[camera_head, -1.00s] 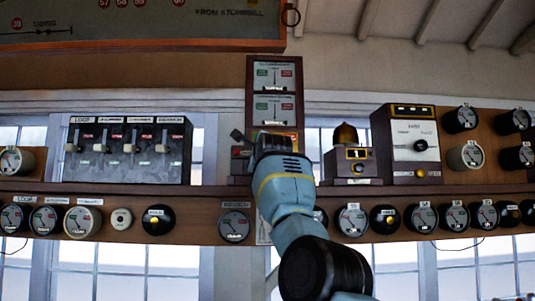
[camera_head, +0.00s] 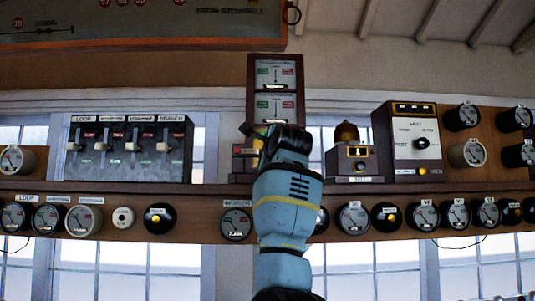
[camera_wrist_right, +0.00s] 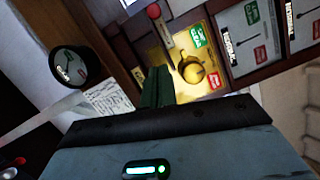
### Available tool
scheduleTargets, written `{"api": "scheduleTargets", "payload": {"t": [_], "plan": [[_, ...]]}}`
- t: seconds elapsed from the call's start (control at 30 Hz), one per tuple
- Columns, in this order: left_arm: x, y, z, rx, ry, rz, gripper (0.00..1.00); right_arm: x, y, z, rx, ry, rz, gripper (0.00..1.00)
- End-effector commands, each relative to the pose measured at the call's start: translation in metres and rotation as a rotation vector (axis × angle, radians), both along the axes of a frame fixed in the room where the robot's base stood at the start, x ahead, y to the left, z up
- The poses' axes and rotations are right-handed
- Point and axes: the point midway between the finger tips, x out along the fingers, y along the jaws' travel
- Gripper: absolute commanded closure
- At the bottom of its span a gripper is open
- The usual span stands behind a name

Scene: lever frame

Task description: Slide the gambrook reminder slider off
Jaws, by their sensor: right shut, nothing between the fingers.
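My right gripper (camera_head: 248,129) is in front of the central wooden panel in the head view, fingers pointing left. In the wrist view its dark fingers (camera_wrist_right: 157,85) are together and empty, beside a yellow plate (camera_wrist_right: 197,62) with a brass knob (camera_wrist_right: 191,72) and green and red labels. A gap to the knob shows in that picture; contact depth is unclear. I cannot read the name Gambrook on any label, so I cannot tell which control is its slider. A dark box (camera_head: 125,172) at left carries several slider handles (camera_head: 162,147) with blurred labels. My left gripper is not in view.
Above the gripper are two dial cards (camera_head: 275,73) on the panel. A domed brass bell box (camera_head: 352,160) and a knob box (camera_head: 415,145) stand to the right. A shelf (camera_head: 190,188) runs below with gauges. A red-tipped part (camera_wrist_right: 153,11) is close in the wrist view.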

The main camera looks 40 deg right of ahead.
Motion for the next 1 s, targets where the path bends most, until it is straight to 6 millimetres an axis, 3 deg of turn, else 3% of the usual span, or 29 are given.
{"api": "scheduleTargets", "payload": {"t": [0.33,1.0], "plan": [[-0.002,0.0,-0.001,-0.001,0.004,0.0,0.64,-0.021,0.011,-0.002,0.001,0.0,0.0,1.0],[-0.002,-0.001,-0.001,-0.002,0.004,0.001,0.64,-0.023,0.011,-0.001,0.0,0.0,-0.001,1.0]]}}
